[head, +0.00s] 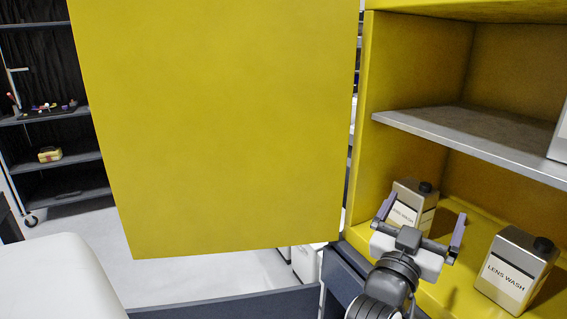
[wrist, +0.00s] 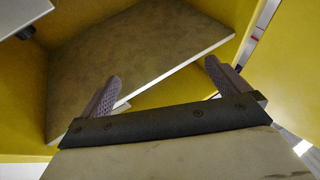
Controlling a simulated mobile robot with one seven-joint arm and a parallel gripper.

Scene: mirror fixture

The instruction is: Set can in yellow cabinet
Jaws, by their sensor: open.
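The yellow cabinet (head: 398,62) stands open on the right in the head view, its door (head: 215,120) swung out to the left. Two metallic LENS WASH cans with dark caps stand upright on its lower floor: the left can (head: 421,203) and the right can (head: 512,272). My gripper (head: 422,219) is open in front of the left can and partly hides it; contact cannot be told. In the wrist view my gripper (wrist: 162,74) has spread fingers with nothing seen between them. No can can be made out for sure there.
A grey shelf (head: 480,138) crosses the cabinet above the cans, and it also fills much of the wrist view (wrist: 150,50). A white object (head: 560,140) is cut off at the right edge on this shelf. A dark rack (head: 60,135) stands far left.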

